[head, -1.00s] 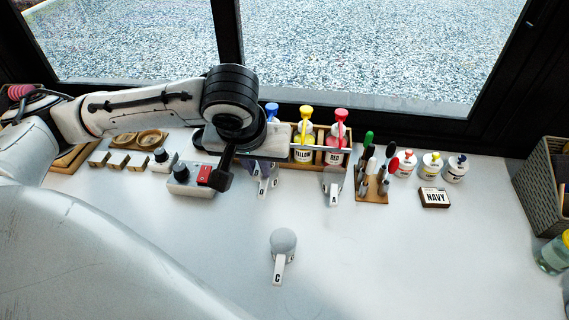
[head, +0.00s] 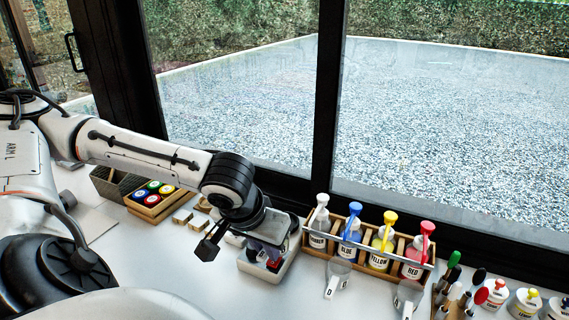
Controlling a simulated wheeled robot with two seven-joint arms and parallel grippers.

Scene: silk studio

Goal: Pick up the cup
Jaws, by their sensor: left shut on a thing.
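My left gripper (head: 268,248) is low over the pale box with a red part (head: 248,270), to the left of the bottle rack. It is shut on a small, dark purplish thing, mostly hidden by the gripper; I cannot tell whether this is a cup. My right gripper is not in view.
The wooden rack (head: 312,254) holds white, blue, yellow and red topped bottles close to the right of my gripper. A wooden tray of coloured lids (head: 152,212) and a dark basket (head: 110,182) stand left. Brushes and white jars (head: 494,294) are at right. The front table is clear.

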